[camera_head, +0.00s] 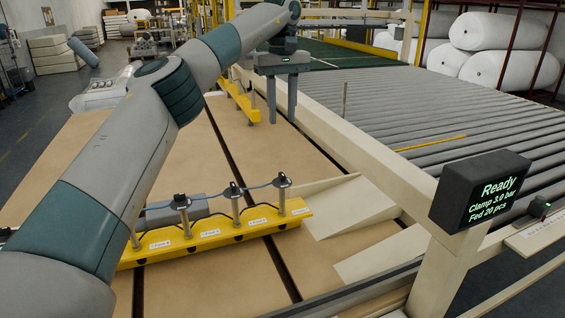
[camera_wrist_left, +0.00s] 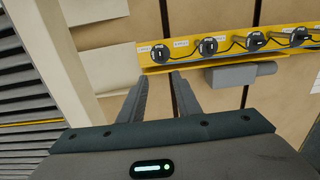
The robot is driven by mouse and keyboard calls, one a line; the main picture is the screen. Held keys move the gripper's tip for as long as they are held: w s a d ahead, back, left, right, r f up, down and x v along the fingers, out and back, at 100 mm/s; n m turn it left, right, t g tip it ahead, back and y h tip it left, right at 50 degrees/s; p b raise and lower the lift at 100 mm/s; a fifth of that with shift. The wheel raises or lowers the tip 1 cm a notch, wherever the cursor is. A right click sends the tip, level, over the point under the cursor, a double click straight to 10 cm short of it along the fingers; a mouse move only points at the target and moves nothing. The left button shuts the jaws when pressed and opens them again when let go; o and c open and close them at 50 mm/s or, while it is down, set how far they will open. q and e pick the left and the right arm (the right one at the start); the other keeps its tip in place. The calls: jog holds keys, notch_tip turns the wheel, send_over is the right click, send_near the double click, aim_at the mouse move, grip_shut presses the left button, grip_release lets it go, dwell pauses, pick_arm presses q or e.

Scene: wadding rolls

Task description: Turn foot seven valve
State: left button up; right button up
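A yellow bar (camera_head: 215,234) in the head view carries a row of upright metal posts with black valve knobs, linked by a blue hose. White labels sit on the bar below them, too small to read for certain, so I cannot tell which is foot seven. The right-end knob (camera_head: 281,180) is nearest the wooden wedge. The wrist view shows the same kind of bar with several round black knobs, one at the left end (camera_wrist_left: 160,53). My left gripper (camera_head: 282,112) points down, open and empty, above and beyond the near bar; its fingers (camera_wrist_left: 158,82) are apart from the knobs.
A second yellow bar (camera_head: 240,101) stands farther back. A roller conveyor (camera_head: 430,115) with a pale frame runs along the right. A black display (camera_head: 480,192) reads "Ready, Clamp 3.0 bar, Fed 20 pcs". A grey block (camera_wrist_left: 238,75) lies beside the bar. White rolls (camera_head: 485,32) are stacked behind.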

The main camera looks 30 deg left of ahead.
aim_at(282, 174)
pick_arm(q)
jog(key=f+p, duration=0.1)
jog(key=f, duration=0.4)
jog(key=f+p, duration=0.2)
jog(key=f, duration=0.4)
jog(key=f+p, duration=0.1)
jog(key=f, duration=0.5)
jog(key=shift+s+d+p, duration=0.1)
jog(key=shift+s+p, duration=0.15)
jog(key=shift+p, duration=0.05)
grip_shut()
